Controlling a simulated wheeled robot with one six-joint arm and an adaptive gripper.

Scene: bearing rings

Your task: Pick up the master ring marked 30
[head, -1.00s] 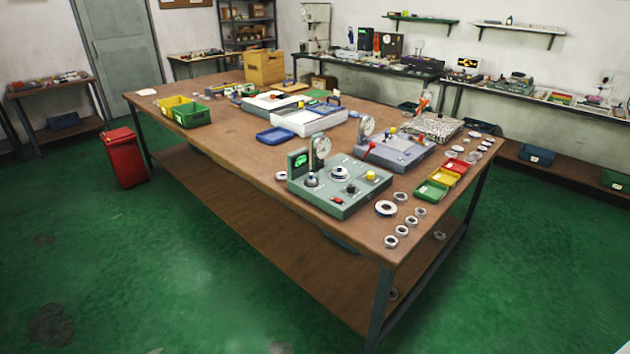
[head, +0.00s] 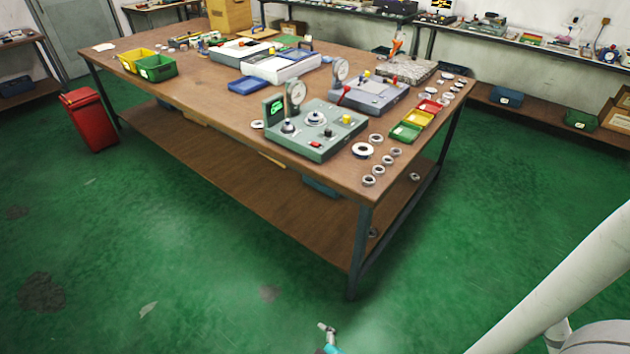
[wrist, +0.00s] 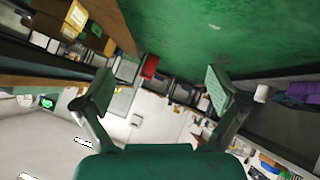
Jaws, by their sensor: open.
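Several metal rings lie on the wooden workbench (head: 215,105). A larger ring (head: 363,149) lies near the front right corner, with smaller rings (head: 379,169) beside it. More rings (head: 447,86) lie along the right edge. The marks are too small to read, so I cannot tell which ring is marked 30. My gripper (wrist: 160,88) shows in the wrist view with its two green fingers wide apart and nothing between them. It is away from the bench rings, and no ring is clear in the wrist view.
A green gauge unit (head: 318,140) stands left of the front rings. Green, yellow and red bins (head: 406,131) stand behind them. A grey gauge unit (head: 375,96) is further back. A red waste bin (head: 90,120) stands left of the bench. The green floor in front is mostly clear.

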